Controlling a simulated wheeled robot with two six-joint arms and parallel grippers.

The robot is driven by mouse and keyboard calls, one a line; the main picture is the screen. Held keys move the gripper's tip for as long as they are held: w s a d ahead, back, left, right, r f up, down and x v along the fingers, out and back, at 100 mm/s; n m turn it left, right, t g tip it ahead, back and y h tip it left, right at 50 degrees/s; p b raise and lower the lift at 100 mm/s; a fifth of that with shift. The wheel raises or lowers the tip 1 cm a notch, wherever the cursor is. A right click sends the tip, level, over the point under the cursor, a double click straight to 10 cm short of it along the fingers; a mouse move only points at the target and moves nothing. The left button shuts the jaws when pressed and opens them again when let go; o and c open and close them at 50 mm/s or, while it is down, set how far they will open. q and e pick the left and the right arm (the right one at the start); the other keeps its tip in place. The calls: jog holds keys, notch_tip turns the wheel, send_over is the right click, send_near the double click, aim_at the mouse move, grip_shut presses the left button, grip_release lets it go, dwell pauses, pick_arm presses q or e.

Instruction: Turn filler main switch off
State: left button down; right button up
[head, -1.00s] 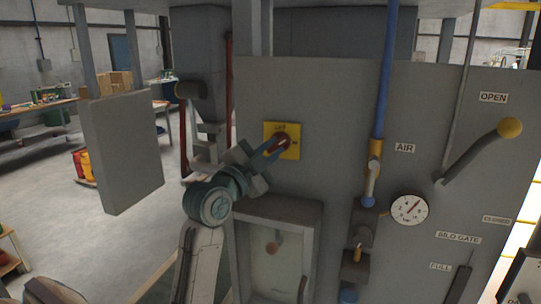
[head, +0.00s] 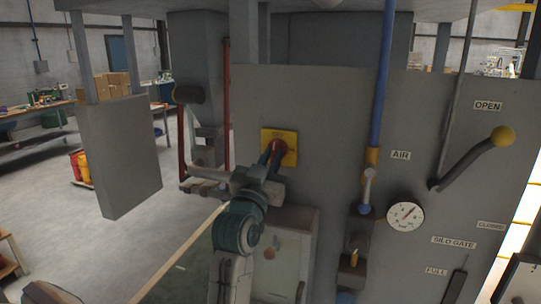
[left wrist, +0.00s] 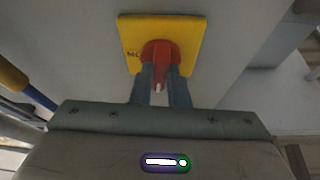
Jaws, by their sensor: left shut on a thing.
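The main switch is a red rotary knob (left wrist: 158,56) on a yellow plate (left wrist: 190,38), fixed to the grey panel of the filler. In the head view the yellow plate (head: 290,150) sits left of the blue pipe, with a label at its top edge. My left gripper (head: 273,153) reaches up to the plate from below. In the left wrist view the two fingers of my left gripper (left wrist: 160,82) are shut on the red knob, one on each side. The fingers cover part of the knob. My right gripper is not in view.
Right of the switch are a blue pipe (head: 385,80) with an AIR label (head: 401,155), a round gauge (head: 405,216) and a yellow-knobbed lever (head: 470,160). A grey box (head: 120,155) hangs at left.

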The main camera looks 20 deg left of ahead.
pick_arm(q)
jog(key=shift+n+y, duration=0.4)
jog(key=shift+n, duration=0.3)
jog(key=c, duration=1.4)
grip_release()
jog(key=shift+f, duration=0.15)
